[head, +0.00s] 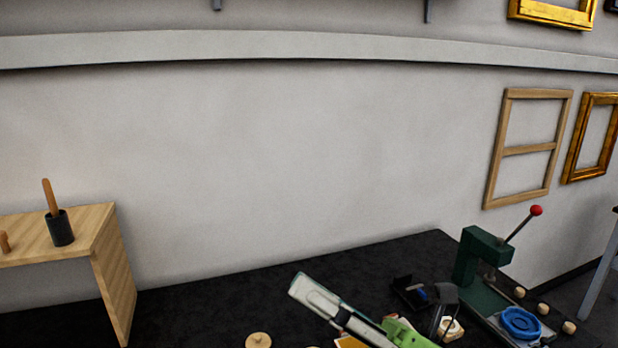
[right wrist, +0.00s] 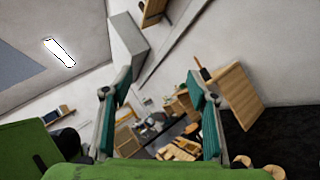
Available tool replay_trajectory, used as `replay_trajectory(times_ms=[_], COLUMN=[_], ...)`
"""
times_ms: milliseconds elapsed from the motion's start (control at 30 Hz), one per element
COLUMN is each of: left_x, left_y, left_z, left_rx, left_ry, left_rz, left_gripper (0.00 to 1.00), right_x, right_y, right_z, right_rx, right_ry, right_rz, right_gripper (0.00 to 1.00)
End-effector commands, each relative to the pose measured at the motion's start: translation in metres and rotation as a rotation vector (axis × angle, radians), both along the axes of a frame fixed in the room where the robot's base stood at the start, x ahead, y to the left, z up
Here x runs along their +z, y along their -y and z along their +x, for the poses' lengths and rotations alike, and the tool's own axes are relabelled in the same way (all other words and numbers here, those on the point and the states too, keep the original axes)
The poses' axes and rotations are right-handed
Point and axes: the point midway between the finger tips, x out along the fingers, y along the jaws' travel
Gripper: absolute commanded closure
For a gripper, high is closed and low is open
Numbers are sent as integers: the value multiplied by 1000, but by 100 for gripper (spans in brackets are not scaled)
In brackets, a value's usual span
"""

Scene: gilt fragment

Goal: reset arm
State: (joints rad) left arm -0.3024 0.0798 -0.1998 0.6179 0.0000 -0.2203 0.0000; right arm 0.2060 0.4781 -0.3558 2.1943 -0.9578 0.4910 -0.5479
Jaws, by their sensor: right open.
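My right gripper (head: 318,302) reaches into the bottom of the head view, with pale fingers and a green body, above the black tabletop (head: 200,298). In the right wrist view its two teal-padded fingers (right wrist: 160,95) stand wide apart with nothing held between them. A cluttered part of the room shows in the gap, some distance beyond the fingers. My left gripper is not in view.
A green press (head: 478,262) with a red-knobbed lever stands right of my right gripper, near a blue ring-shaped item (head: 520,324). A wooden stand (head: 110,262) holds a dark cup (head: 60,229) at left. Frames hang on the wall. The tabletop's left-middle looks clear.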

Motion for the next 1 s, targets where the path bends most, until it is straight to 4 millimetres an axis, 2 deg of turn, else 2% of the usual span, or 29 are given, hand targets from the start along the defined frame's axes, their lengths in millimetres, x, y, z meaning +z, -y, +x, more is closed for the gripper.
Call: replay_trajectory(times_ms=[67,133,233,367,467,567,600,700,800,900,1000], left_x=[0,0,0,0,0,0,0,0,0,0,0], left_y=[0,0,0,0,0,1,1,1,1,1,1], left_z=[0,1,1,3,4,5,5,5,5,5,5], left_rx=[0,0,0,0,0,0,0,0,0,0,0], left_ry=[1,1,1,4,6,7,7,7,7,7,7], left_rz=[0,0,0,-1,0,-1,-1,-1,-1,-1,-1], left_gripper=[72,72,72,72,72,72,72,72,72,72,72], right_x=[5,1,-23,-82,-143,-211,-239,-302,-350,-383,-406], right_y=[26,53,94,146,179,203,210,219,220,216,211], right_z=[24,46,73,94,95,77,65,26,-19,-61,-102], right_rx=[-77,-147,-248,-389,-505,-632,-686,-822,-948,-1060,-1166], right_ry=[-174,-329,-559,-868,-1109,-1353,-1450,-1677,-1869,-2023,-2153], right_rz=[172,317,516,759,933,1093,1153,1280,1374,1436,1478], right_gripper=[47,47,47,47,47,47,47,47,47,47,47])
